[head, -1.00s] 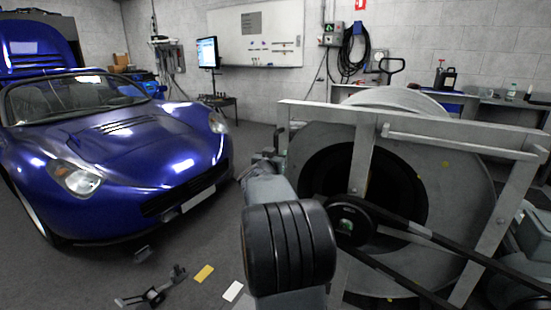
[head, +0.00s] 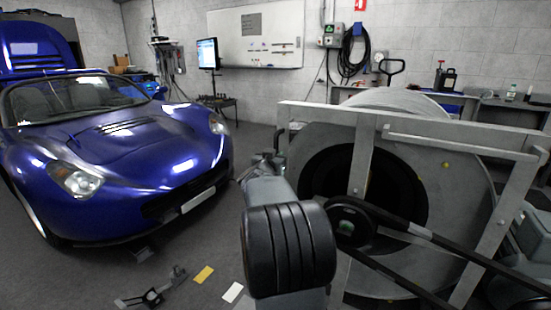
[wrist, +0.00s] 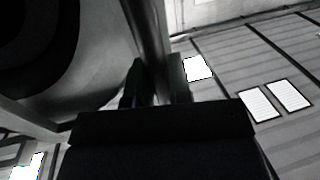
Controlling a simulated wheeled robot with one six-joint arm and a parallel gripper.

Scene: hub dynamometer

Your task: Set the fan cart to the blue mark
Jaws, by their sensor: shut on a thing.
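The large round grey housing with a dark circular opening, which I take to be the fan cart (head: 465,215), fills the right of the head view behind a pale metal frame. Its grey wall and dark opening also show at upper left in the wrist view (wrist: 95,75). My arm reaches forward to the frame's left side, where my gripper (head: 279,150) is small and partly hidden. In the wrist view my gripper (wrist: 157,85) is shut on an upright metal bar (wrist: 156,45) beside the housing. No blue mark can be made out in either view.
A blue sports car (head: 120,150) stands at the left. A yellow card (head: 203,274), a white card (head: 232,291) and a dark low stand (head: 153,296) lie on the floor between. Workbenches line the back wall. Grey floor is open between car and frame.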

